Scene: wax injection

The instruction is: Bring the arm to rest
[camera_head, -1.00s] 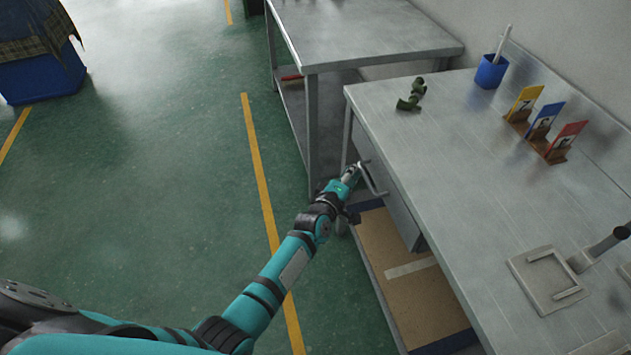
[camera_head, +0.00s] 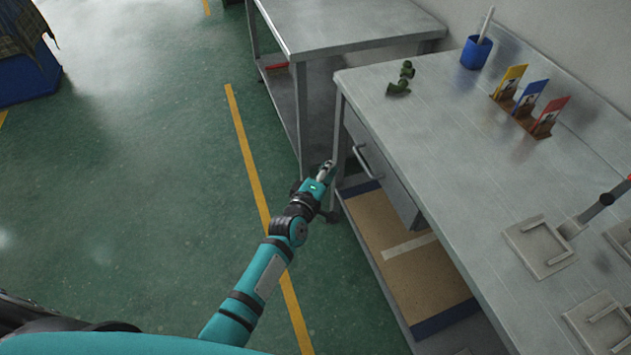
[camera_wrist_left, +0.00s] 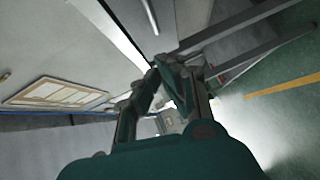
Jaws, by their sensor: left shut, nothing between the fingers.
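My left arm reaches in from the lower left in the head view. Its gripper (camera_head: 326,168) is shut and empty, beside the front left leg of the near metal table (camera_head: 420,120). A drawer (camera_head: 380,170) with a bar handle (camera_head: 361,158) sits under that table, and the gripper is apart from the handle, to its left. In the left wrist view the gripper fingers (camera_wrist_left: 160,90) show close together in the middle, with nothing seen between them. My right gripper is in neither view.
Green parts (camera_head: 401,78), a blue cup (camera_head: 476,52), three coloured cards (camera_head: 528,98) and flat grey fixtures (camera_head: 538,247) are on the near table. A second metal table (camera_head: 350,25) stands behind.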

